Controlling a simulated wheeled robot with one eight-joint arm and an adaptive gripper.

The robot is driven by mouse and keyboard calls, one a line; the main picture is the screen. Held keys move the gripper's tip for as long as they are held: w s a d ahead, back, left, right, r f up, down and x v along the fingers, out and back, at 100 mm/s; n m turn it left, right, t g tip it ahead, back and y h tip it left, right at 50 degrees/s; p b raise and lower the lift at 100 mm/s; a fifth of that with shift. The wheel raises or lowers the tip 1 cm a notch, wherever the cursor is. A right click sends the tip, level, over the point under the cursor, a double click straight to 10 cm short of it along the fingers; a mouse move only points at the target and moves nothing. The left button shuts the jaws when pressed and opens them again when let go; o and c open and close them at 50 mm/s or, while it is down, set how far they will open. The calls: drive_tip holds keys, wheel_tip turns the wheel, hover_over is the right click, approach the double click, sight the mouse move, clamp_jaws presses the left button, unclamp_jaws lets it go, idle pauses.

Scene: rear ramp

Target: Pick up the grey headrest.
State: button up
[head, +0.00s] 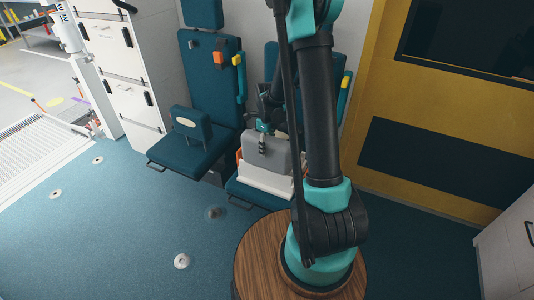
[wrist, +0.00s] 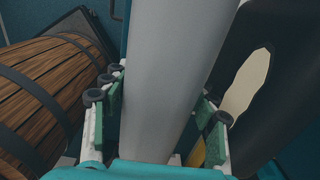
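The grey headrest (head: 273,156) is on the right-hand teal seat in the head view, over a white object. My gripper (head: 264,127) reaches down to its top edge. In the wrist view a long pale grey body, which looks like the headrest (wrist: 168,60), runs between the two fingers of my gripper (wrist: 160,105). A green pad lies close along each side of it, with little or no gap visible. Whether the pads press on it cannot be told. The headrest's lower part is hidden in the wrist view.
The white object (head: 265,181) sits on the seat under the headrest. A teal folding seat (head: 190,148) stands to the left, beside white cabinets (head: 118,65). A yellow wall panel (head: 385,100) is at the right. The blue floor (head: 115,220) at front left is mostly clear, with small fittings.

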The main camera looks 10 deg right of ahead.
drive_tip(key=c, duration=1)
drive_tip(key=shift+r, duration=0.1)
wheel_tip(320, 180, up, 20)
idle(0.6)
wheel_tip(320, 180, up, 9)
idle(1.9)
